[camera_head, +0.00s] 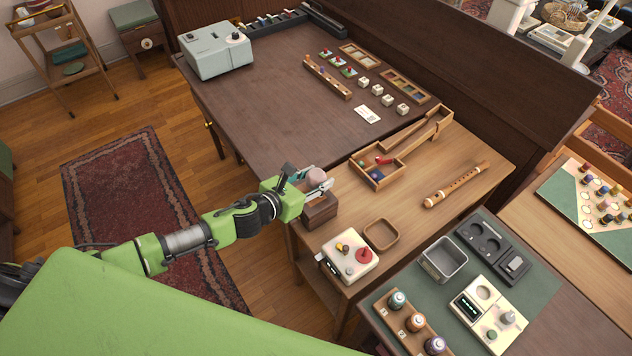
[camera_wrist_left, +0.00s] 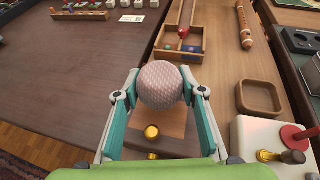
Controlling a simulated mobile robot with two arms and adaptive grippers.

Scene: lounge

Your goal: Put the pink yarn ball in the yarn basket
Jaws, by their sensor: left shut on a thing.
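The pink yarn ball (camera_head: 315,177) is held between the fingers of my left gripper (camera_head: 310,179), above a small brown wooden box (camera_head: 319,212) at the table corner. In the left wrist view the ball (camera_wrist_left: 160,86) looks pale pink and textured, with a teal finger of my left gripper (camera_wrist_left: 160,90) on each side. The wooden box (camera_wrist_left: 160,123) with gold knobs is below it; whether the ball touches it is unclear. A wicker basket (camera_head: 563,18) stands on a far dark table at top right; I cannot tell if it is the yarn basket. My right gripper is out of view.
A shallow empty wooden tray (camera_head: 381,235) and a cream device with a red knob (camera_head: 350,257) are near the box. A compartmented wooden box (camera_head: 377,176) and a flute (camera_head: 455,185) lie farther along. A dark partition (camera_head: 470,60) stands before the far table.

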